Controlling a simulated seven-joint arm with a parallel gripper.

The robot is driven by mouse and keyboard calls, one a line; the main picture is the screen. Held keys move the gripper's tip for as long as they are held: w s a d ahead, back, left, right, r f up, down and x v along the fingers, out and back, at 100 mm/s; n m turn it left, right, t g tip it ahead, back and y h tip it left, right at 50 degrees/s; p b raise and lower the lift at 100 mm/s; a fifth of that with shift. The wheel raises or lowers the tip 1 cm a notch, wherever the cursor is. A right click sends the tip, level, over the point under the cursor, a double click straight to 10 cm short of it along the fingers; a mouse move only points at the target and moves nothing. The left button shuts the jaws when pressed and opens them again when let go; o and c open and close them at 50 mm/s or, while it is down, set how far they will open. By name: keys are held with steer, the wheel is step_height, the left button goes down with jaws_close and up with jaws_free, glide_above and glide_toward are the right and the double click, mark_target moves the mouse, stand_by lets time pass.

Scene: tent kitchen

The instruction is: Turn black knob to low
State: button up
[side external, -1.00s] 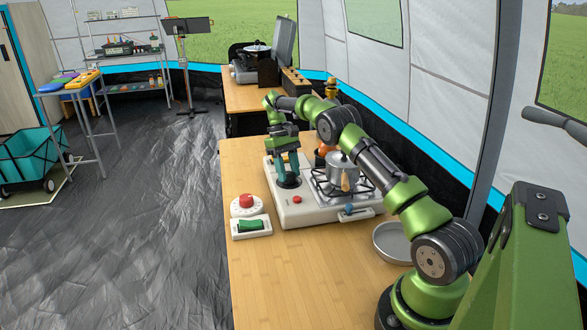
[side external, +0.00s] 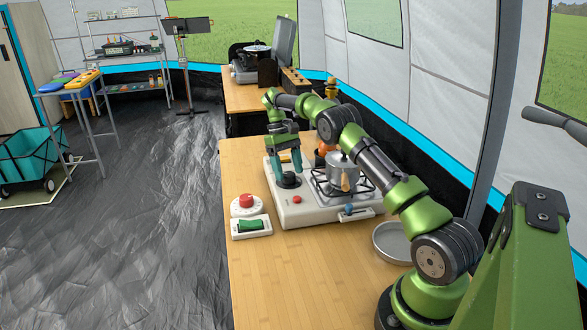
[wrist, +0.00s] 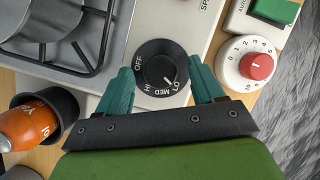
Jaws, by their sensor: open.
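The black knob (side external: 289,181) sits on the left part of the white stove (side external: 300,214). In the wrist view the knob (wrist: 160,65) is round, with white OFF, HI, MED and LO lettering around it. Its short white pointer line appears to lie toward the LO lettering. My gripper (side external: 285,172) is over the knob, with its teal fingers spread. In the wrist view the gripper (wrist: 160,68) is open, one finger on each side of the knob, with visible gaps between fingers and knob.
A metal pot (side external: 342,172) stands on the burner right of the knob. An orange bottle (wrist: 38,122) in a dark cup is close by. A red-and-white dial (side external: 246,203) and a green switch (side external: 251,225) lie left of the stove.

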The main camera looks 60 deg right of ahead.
step_height(320, 180, up, 3)
steer(key=shift+f, duration=0.1)
steer(key=s+a, duration=0.2)
steer(key=s, duration=0.2)
steer(key=s+a+r, duration=0.1)
steer(key=s+a, duration=0.2)
steer(key=s, duration=0.2)
steer(key=s+a, duration=0.2)
steer(key=s, duration=0.3)
steer(key=shift+a+r, duration=0.15)
steer(key=shift+a, duration=0.2)
steer(key=shift+d, duration=0.1)
steer(key=s+a+r+t, duration=0.4)
steer(key=a+r+t, duration=0.1)
steer(key=a, duration=0.5)
steer(key=s+a+r+t, duration=0.4)
steer(key=a+r+t, duration=0.2)
steer(key=a, duration=0.4)
steer(key=shift+s+a+r, duration=0.15)
steer(key=shift+a+r, duration=0.25)
steer(key=shift+r, duration=0.45)
steer(key=shift+m, duration=0.3)
